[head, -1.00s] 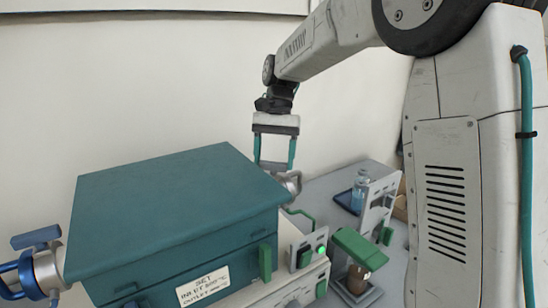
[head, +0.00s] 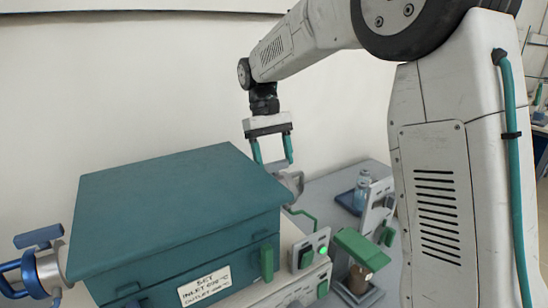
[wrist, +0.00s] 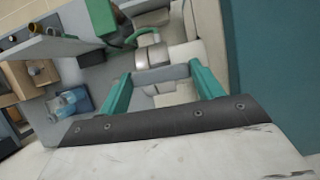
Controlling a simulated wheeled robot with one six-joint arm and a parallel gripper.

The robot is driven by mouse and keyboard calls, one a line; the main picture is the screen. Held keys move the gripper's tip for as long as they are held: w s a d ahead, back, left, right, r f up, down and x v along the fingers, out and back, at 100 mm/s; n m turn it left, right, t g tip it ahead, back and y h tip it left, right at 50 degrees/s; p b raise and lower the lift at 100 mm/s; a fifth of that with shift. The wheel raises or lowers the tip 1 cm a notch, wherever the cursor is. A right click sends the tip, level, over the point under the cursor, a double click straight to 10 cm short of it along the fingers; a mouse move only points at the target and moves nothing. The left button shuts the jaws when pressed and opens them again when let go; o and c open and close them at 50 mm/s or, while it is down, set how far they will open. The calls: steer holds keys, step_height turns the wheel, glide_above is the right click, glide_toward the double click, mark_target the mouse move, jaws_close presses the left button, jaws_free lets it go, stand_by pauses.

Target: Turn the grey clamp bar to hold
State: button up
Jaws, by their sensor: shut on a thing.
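My gripper (head: 273,162) hangs behind the right rear corner of the teal furnace box, its teal fingers pointing down. The grey clamp (head: 292,183) shows beside that corner, partly hidden by the box. In the wrist view my gripper (wrist: 160,73) has a finger on each side of the grey clamp bar (wrist: 166,72), shut on it. A round metal fitting (wrist: 152,50) lies just beyond the bar. How far the bar is turned is hard to tell.
The teal furnace box (head: 170,215) fills the left front. A blue clamp (head: 35,265) is at its left side. A panel with a green lamp (head: 322,250), a green-topped device (head: 358,245) and a blue bottle (head: 362,190) stand to the right. The wall is close behind.

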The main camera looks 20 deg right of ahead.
steer(key=shift+n, duration=0.3)
steer(key=o, duration=1)
steer(key=v, duration=0.8)
steer(key=shift+s+a, duration=0.1)
steer(key=shift+s, duration=0.1)
